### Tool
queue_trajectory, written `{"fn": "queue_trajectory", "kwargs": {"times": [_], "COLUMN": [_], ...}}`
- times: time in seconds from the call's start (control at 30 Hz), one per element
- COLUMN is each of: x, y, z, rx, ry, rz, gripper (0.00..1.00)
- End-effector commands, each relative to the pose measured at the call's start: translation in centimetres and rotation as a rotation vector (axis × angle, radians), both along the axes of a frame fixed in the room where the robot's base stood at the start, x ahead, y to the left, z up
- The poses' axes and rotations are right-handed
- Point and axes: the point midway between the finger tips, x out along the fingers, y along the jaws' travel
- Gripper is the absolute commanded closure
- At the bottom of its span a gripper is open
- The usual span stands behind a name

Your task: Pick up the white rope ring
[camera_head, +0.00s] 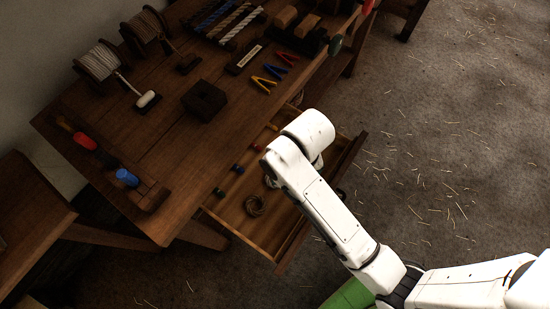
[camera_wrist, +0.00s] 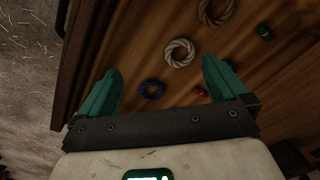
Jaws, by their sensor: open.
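The white rope ring (camera_wrist: 180,64) lies flat on the wooden floor of the open drawer (camera_head: 230,214). In the wrist view it is beyond the fingertips, right of the middle of the gap between them. In the head view, a pale ring (camera_head: 268,181) beside my arm is partly hidden and seems to be the same one. My gripper (camera_wrist: 161,66) is over the drawer, its teal fingers wide apart with nothing held. My arm hides the gripper in the head view.
A blue ring (camera_wrist: 152,98) lies nearer the gripper and a brown ring (camera_wrist: 215,23) farther off. A red piece (camera_wrist: 201,92) and a green piece (camera_wrist: 263,30) are also in the drawer. The drawer's front wall (camera_wrist: 72,60) runs along the left. The workbench (camera_head: 160,130) carries spools and tools.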

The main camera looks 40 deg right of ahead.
Motion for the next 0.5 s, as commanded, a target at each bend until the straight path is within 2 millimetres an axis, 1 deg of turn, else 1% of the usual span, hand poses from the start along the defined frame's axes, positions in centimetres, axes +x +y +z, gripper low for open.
{"fn": "queue_trajectory", "kwargs": {"times": [0.03,0.1,0.3,0.4,0.5], "x": [1.1,2.3,5.4,6.1,6.2], "y": [0.4,0.9,2.0,2.2,2.3], "z": [-0.8,-1.2,-2.1,-2.3,-3.4], "rx": [-0.001,-0.003,-0.022,-0.029,-0.031], "ry": [0.003,0.013,0.033,0.039,0.043], "rz": [-0.03,-0.079,-0.208,-0.244,-0.252], "gripper": [0.0,0.0,0.0,0.0,0.0]}}
